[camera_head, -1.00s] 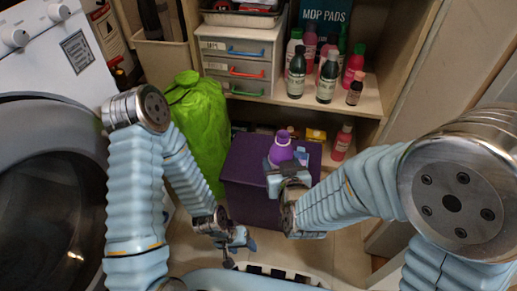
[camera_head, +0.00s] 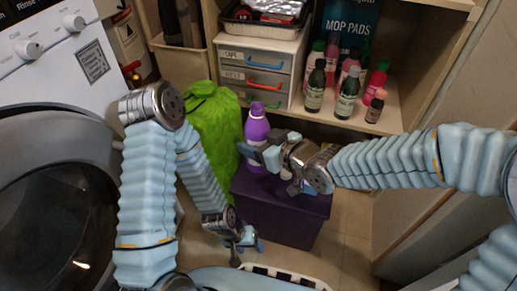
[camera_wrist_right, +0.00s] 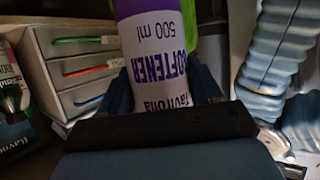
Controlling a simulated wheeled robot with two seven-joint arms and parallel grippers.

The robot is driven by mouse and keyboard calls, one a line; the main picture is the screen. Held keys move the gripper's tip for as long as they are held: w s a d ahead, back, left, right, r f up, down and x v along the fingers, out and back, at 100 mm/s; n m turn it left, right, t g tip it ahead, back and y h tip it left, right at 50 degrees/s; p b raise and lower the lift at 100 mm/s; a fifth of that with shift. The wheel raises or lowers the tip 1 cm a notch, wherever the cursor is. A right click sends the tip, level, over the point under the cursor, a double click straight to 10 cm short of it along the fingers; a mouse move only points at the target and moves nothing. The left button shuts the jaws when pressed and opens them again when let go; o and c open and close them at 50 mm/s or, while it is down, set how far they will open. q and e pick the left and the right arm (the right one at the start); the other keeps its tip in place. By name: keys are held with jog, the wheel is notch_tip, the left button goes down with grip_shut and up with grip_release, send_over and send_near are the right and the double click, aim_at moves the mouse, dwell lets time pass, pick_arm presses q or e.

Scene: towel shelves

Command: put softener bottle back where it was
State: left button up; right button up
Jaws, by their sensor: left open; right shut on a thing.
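The purple softener bottle (camera_head: 257,128) is upright in my right gripper (camera_head: 258,155), over the back left of the purple box (camera_head: 290,203). In the right wrist view the bottle's white label (camera_wrist_right: 160,58) reads "SOFTENER 500 ml" and fills the space between the fingers. I cannot tell whether the bottle's base touches the box lid. My left gripper (camera_head: 246,245) is open and empty, low in front of the box's left side, above the floor.
A shelf (camera_head: 352,118) behind holds several bottles, a drawer unit (camera_head: 255,68) and a mop pads box (camera_head: 350,30). A green bag (camera_head: 212,120) stands left of the purple box. A washing machine (camera_head: 50,130) is at the left.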

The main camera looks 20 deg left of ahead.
jog(key=shift+w+a+f+b, duration=0.3)
jog(key=shift+w+f, duration=0.9)
jog(key=shift+f, duration=0.5)
jog(key=shift+w+a+f+b, duration=0.3)
jog(key=shift+w+f, duration=0.95)
jog(key=shift+f, duration=0.4)
jog(key=shift+w+a+f+b, duration=0.3)
jog(key=shift+w+f, duration=0.9)
jog(key=shift+f, duration=0.5)
jog(key=shift+f, duration=0.2)
jog(key=o, duration=1.2)
jog(key=shift+r, duration=0.1)
jog(key=shift+d+r, duration=0.1)
jog(key=shift+r, duration=0.15)
jog(key=p+v, duration=0.2)
jog(key=v, duration=0.9)
jog(key=shift+s+d+p, duration=0.25)
jog(key=shift+d+p, duration=0.05)
jog(key=shift+d, duration=0.05)
